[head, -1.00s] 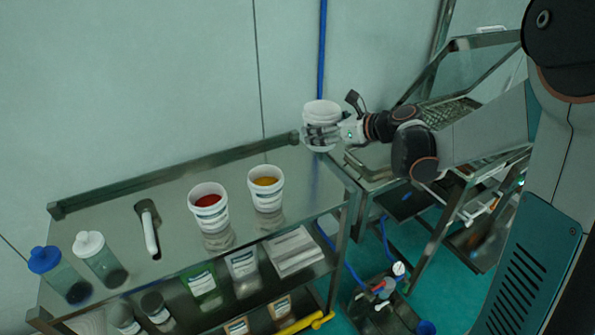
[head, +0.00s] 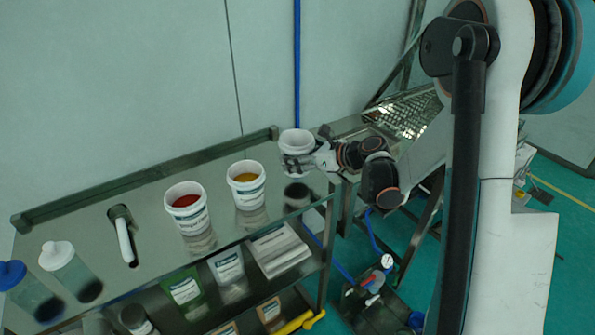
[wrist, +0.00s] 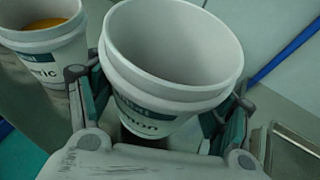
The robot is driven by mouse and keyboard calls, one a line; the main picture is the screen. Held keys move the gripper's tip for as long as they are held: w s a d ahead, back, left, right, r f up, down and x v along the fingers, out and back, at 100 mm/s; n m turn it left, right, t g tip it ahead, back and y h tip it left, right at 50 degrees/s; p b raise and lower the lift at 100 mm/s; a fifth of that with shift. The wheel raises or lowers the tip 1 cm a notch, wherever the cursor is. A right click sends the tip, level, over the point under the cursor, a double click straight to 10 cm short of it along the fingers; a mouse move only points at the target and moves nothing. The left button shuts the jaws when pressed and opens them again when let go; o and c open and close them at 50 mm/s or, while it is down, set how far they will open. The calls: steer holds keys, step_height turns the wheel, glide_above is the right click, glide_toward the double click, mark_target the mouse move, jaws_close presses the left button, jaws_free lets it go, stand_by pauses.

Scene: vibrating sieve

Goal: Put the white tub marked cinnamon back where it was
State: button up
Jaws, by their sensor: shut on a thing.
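The white cinnamon tub (head: 297,142) is upright and looks empty inside in the wrist view (wrist: 172,45). Its label is partly hidden, with only the last letters of the name readable. My gripper (head: 296,160) is shut around the tub's sides; in the wrist view its fingers (wrist: 160,110) grip left and right of it. The tub is above the right end of the steel table top (head: 150,205), with a dark shadow or reflection below it, so it appears held clear of the surface.
A tub with yellow powder (head: 246,180) and one with red powder (head: 185,203) stand left of my gripper. The sieve machine (head: 408,112) stands behind right. The table top under the held tub is clear.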

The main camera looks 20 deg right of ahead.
steer(key=shift+f+b, duration=0.65)
steer(key=shift+f, duration=1.5)
steer(key=shift+f, duration=0.15)
steer(key=o, duration=1.3)
steer(key=shift+c, duration=0.2)
steer(key=shift+r, duration=0.2)
steer(key=p+v, duration=0.2)
steer(key=v, duration=1)
steer(key=shift+p, duration=0.3)
